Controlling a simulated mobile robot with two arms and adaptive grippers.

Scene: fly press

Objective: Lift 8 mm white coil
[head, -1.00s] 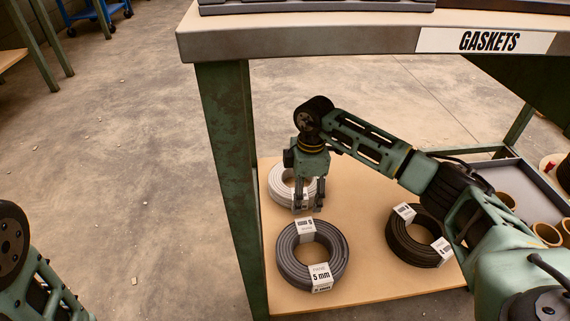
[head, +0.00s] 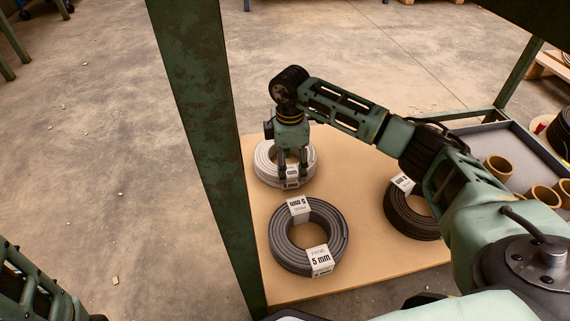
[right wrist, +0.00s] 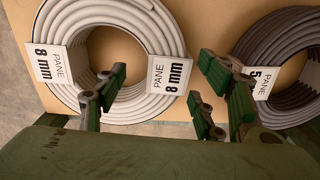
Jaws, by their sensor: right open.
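The white 8 mm coil (head: 264,166) lies flat at the back left of the low wooden shelf. It has white labels, and "8 mm" reads clearly in the right wrist view (right wrist: 176,42). My right gripper (head: 292,170) points down over the coil's front part, open and empty. In the right wrist view its green-padded fingers (right wrist: 158,98) are spread, one over the coil's near part and the others to the right of it. Whether they touch the coil cannot be told. My left gripper is out of view; only part of my left arm shows at lower left.
A grey 5 mm coil (head: 284,248) lies close in front of the white coil. A dark coil (head: 400,218) lies to the right, partly behind my arm. A green table leg (head: 205,150) stands left of the shelf (head: 352,180). A grey tray with brown rings (head: 497,168) sits at right.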

